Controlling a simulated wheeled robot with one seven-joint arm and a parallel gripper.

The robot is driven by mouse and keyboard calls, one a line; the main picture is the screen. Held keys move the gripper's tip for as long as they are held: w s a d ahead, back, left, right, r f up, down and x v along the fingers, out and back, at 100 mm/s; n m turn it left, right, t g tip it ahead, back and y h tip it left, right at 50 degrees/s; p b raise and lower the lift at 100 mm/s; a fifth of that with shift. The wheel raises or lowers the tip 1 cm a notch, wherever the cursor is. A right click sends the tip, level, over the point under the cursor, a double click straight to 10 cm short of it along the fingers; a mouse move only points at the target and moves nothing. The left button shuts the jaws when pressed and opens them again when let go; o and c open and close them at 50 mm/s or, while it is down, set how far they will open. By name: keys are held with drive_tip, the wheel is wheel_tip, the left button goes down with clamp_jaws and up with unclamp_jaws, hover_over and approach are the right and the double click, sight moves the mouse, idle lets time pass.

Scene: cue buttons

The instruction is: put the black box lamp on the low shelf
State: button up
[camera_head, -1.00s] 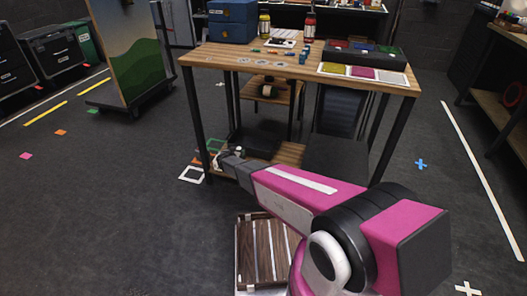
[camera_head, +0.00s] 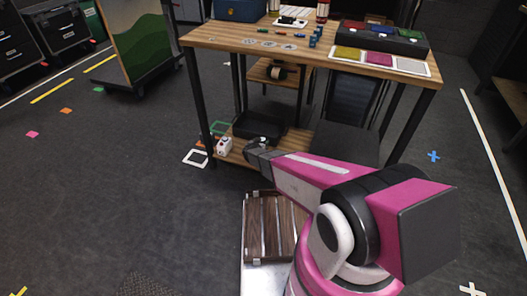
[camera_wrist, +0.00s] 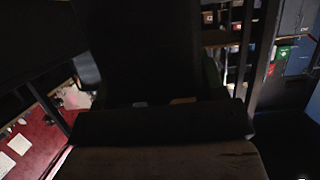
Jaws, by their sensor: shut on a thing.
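The low shelf (camera_head: 234,158) is the wooden board low between the table's legs. My gripper (camera_head: 256,147) is at its front edge, seen from behind and small in the head view. A black, box-like thing (camera_head: 258,126) shows just beyond the gripper, over the shelf; I take it for the black box lamp. In the wrist view a dark block (camera_wrist: 160,121) lies across the lower middle, with a large dark shape above it. My gripper is shut on the lamp, but the fingertips are hard to make out. I cannot tell whether the lamp touches the shelf.
A small white object with red marks (camera_head: 224,146) is at the shelf's left end. The wooden table (camera_head: 230,40) above carries colored cards, a black tray and small parts. Its black front leg (camera_head: 199,110) stands left of my gripper. Floor at left is open.

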drive_tip(key=shift+s+d+f, duration=0.5)
drive_tip(key=shift+d+f, duration=0.05)
drive_tip(key=shift+d, duration=0.2)
drive_tip(key=shift+f, duration=2)
drive_tip(key=o, duration=1.2)
drive_tip(key=shift+o, duration=0.2)
